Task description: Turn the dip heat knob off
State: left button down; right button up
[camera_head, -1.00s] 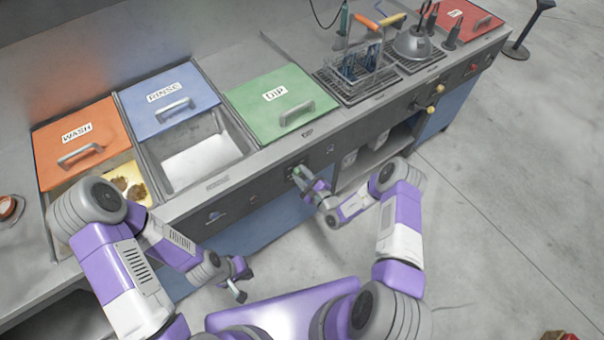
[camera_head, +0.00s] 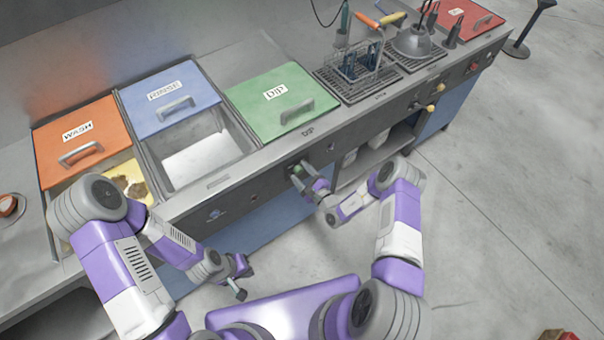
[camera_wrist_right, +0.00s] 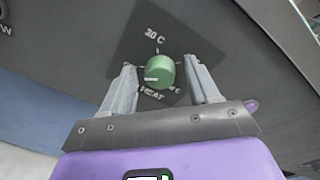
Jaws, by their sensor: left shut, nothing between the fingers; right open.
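The knob also shows small on the front panel below the DIP lid in the head view (camera_head: 298,169). My right gripper (camera_head: 304,176) is open, with one finger on each side of the knob in the right wrist view (camera_wrist_right: 164,75). Gaps show between the fingers and the knob, and I cannot tell contact. My left gripper (camera_head: 240,279) is shut and empty, low in front of the counter.
The green DIP lid (camera_head: 262,112) lies above the knob on the counter. The blue RINSE lid (camera_head: 150,112) and orange WASH lid (camera_head: 105,116) are to the left. A wire basket (camera_head: 343,66) stands on a grate to the right. Open floor (camera_head: 500,220) lies at right.

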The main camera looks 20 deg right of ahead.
jog(key=shift+s, duration=0.1)
jog(key=p+v, duration=0.1)
jog(key=v, duration=0.6)
jog(key=shift+s, duration=0.2)
